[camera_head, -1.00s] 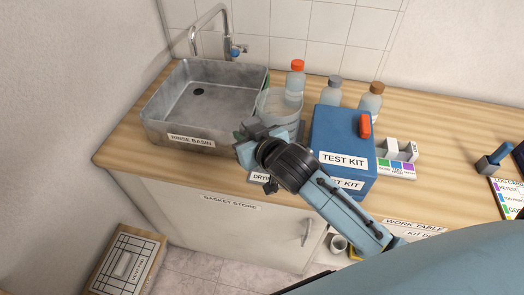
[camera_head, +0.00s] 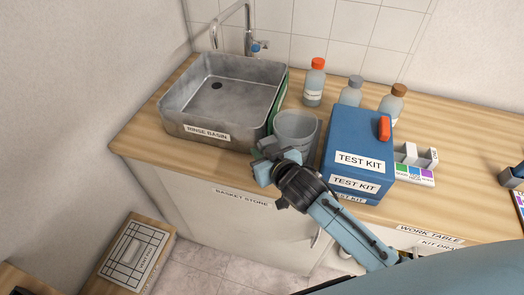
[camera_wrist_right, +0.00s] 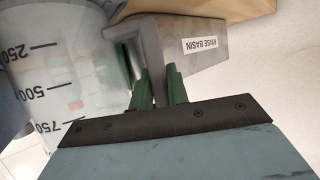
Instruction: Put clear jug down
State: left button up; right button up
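The clear jug (camera_head: 297,127) is a see-through grey vessel on the worktop side between the rinse basin and the blue test kit box. It looks upright; I cannot tell whether its base touches the worktop. My right gripper (camera_head: 272,158) is at its near left side. In the right wrist view the jug (camera_wrist_right: 65,65) shows measuring marks, and its grey handle (camera_wrist_right: 150,45) sits between the green fingers of my right gripper (camera_wrist_right: 156,85), which look closed on it. My left gripper is not in view.
The rinse basin (camera_head: 168,118) is close on the left, with a green strip (camera_head: 279,105) along its right side. The test kit box (camera_head: 350,150) is close on the right. Several bottles, one orange-capped (camera_head: 315,85), stand behind. The worktop's front edge is near.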

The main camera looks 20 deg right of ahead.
jog(key=o, duration=0.4)
jog(key=shift+r, duration=0.25)
jog(key=shift+s, duration=0.35)
jog(key=p+v, duration=0.1)
jog(key=v, duration=1)
jog(key=shift+s+d+r, duration=0.1)
jog(key=shift+r, duration=0.05)
